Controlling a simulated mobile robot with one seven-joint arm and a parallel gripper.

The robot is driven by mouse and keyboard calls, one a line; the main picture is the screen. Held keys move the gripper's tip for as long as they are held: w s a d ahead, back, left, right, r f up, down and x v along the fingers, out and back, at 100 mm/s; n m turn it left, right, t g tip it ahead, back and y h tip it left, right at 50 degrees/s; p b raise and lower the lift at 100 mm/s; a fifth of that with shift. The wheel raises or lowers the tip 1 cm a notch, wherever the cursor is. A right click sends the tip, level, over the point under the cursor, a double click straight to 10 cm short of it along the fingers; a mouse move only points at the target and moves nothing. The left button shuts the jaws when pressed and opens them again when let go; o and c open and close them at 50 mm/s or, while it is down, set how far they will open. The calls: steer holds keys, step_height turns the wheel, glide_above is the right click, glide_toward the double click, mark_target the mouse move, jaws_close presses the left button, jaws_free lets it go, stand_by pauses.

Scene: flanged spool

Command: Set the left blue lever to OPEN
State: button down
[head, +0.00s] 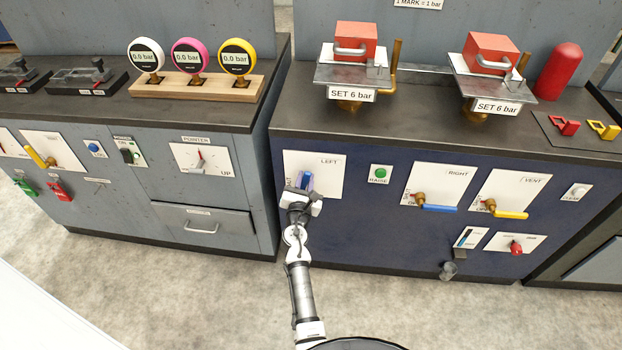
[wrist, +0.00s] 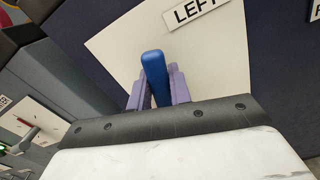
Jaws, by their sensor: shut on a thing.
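The left blue lever (wrist: 154,68) stands out from a white plate (head: 328,170) marked LEFT on the front of the dark blue cabinet. In the wrist view it points up the picture, slightly tilted, and its lower part is hidden between the fingers. My gripper (head: 305,183) is at this lever, and its purple fingers also show in the wrist view (wrist: 156,93), one on each side of the blue handle, shut on it. The lever's pivot and any OPEN marking are hidden or too small to read.
A green RAISE button (head: 380,173) is just right of the plate. The blue RIGHT lever (head: 440,208) and yellow VENT lever (head: 510,214) are farther right. A grey cabinet (head: 150,210) stands on the left across a narrow gap. The floor in front is clear.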

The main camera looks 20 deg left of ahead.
steer(key=shift+s+a+r+n+p, duration=0.15)
steer(key=shift+a+n+p, duration=0.15)
steer(key=shift+a+n, duration=0.35)
steer(key=shift+s+a+n+p, duration=0.15)
steer(key=shift+a+n+p, duration=0.15)
steer(key=shift+n, duration=0.55)
steer(key=c, duration=1.3)
jaws_free()
steer(key=shift+a, duration=0.1)
steer(key=b+v, duration=0.1)
steer(key=v, duration=1.3)
steer(key=shift+w, duration=0.1)
